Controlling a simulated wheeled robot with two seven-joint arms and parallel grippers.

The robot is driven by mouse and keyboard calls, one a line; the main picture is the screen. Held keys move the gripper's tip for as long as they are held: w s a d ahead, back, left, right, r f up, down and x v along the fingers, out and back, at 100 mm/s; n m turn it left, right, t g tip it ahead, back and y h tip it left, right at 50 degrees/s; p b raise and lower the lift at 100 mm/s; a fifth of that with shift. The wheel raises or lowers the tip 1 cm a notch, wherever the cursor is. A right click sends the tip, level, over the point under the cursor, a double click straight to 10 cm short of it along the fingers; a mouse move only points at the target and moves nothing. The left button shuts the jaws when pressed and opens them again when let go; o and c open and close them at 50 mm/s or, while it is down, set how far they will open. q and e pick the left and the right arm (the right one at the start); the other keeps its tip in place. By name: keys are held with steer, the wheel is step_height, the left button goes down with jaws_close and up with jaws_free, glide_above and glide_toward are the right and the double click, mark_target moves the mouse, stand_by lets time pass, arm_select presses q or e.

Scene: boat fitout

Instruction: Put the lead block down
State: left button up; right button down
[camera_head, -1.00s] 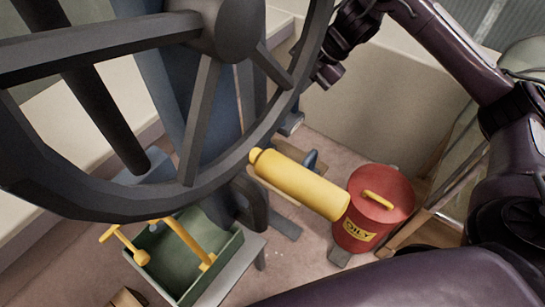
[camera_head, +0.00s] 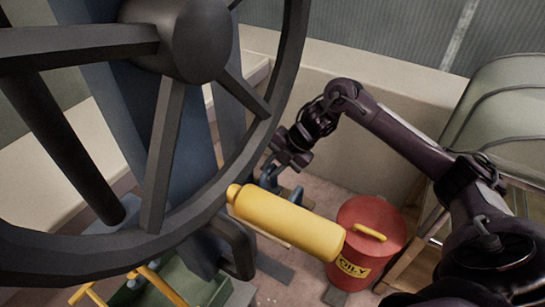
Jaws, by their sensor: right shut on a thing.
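My right gripper (camera_head: 286,158) is behind the dark steering wheel's rim, above the floor area beyond the yellow cylinder. It is shut on a small grey thing, which fits the lead block, but its outline is hard to tell from the dark fingers. Blue-grey parts (camera_head: 269,177) show just below the gripper; I cannot tell whether they touch it. My left gripper is not in view.
The steering wheel (camera_head: 168,150) fills the left foreground. A yellow cylinder (camera_head: 290,222) lies in front of a red lidded bin (camera_head: 372,232) marked OILY. A green tray (camera_head: 205,290) with yellow-handled tools is at bottom left. A pale wall (camera_head: 345,115) stands behind.

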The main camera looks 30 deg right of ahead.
mark_target(272, 192)
steer(key=shift+f, duration=1.75)
steer(key=shift+w+f, duration=0.1)
steer(key=shift+f, duration=0.2)
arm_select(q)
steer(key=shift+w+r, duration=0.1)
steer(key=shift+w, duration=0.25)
arm_select(e)
steer(key=c, duration=1.7)
jaws_free()
steer(key=shift+f, duration=0.25)
steer(key=shift+c, duration=0.2)
steer(key=o, duration=0.4)
steer(key=shift+s+r, duration=0.1)
steer(key=shift+s, duration=0.1)
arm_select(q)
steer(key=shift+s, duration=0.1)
arm_select(e)
steer(key=shift+o, duration=0.2)
